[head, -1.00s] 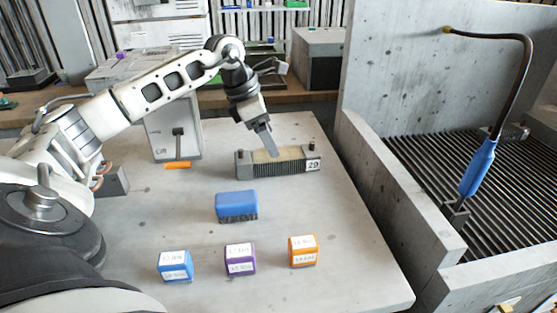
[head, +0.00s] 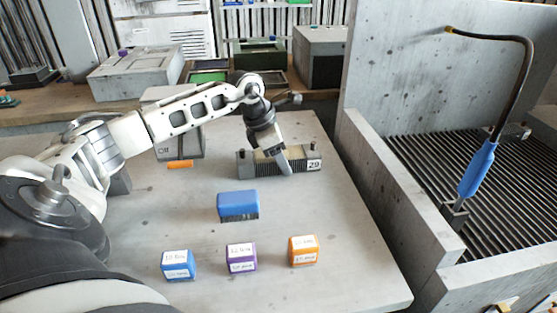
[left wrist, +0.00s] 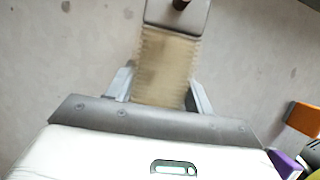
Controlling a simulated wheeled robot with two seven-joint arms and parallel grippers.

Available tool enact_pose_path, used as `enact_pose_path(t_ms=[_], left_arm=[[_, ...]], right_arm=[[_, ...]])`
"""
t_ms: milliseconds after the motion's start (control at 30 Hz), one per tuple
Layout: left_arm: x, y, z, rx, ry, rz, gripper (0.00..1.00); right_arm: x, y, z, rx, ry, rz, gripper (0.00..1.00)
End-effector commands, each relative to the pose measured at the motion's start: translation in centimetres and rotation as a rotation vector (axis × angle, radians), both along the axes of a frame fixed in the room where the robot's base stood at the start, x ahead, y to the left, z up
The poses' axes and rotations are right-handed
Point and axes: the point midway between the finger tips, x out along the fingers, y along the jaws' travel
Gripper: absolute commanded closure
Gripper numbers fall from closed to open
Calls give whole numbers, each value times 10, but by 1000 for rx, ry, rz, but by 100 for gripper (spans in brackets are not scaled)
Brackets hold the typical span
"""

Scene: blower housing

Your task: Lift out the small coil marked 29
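The small coil (head: 252,166) is a low grey finned block with a tan top, lying on the table, with a white label "29" (head: 314,165) on its right end block. My left gripper (head: 284,164) points down at the coil's right half, and its near finger hides part of the front side. In the left wrist view the coil's tan fins (left wrist: 165,62) run between the two fingers of the gripper (left wrist: 160,88), which are spread on either side. A slim gap seems to show at each finger. The grey end block with a dark stub is at the top. My right gripper is not in view.
A blue block with dark bristles (head: 238,204) lies in front of the coil. Blue (head: 178,265), purple (head: 241,257) and orange (head: 303,250) labelled blocks stand nearer. A concrete wall (head: 400,190) bounds the table at right. A grey box (head: 180,140) stands behind-left.

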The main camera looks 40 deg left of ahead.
Motion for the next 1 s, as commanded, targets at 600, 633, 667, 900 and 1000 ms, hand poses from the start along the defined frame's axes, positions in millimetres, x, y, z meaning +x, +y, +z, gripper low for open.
enact_pose_path(t_ms=[600,633,667,900,1000], left_arm=[[1,0,17,0,-7,1,86],[1,0,21,0,-9,1,86],[2,0,26,0,-10,0,86],[-31,7,68,7,-6,2,86],[-48,10,88,7,-5,3,86]], right_arm=[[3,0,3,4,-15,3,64],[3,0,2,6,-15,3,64],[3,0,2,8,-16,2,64],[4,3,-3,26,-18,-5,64],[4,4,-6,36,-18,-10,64]])
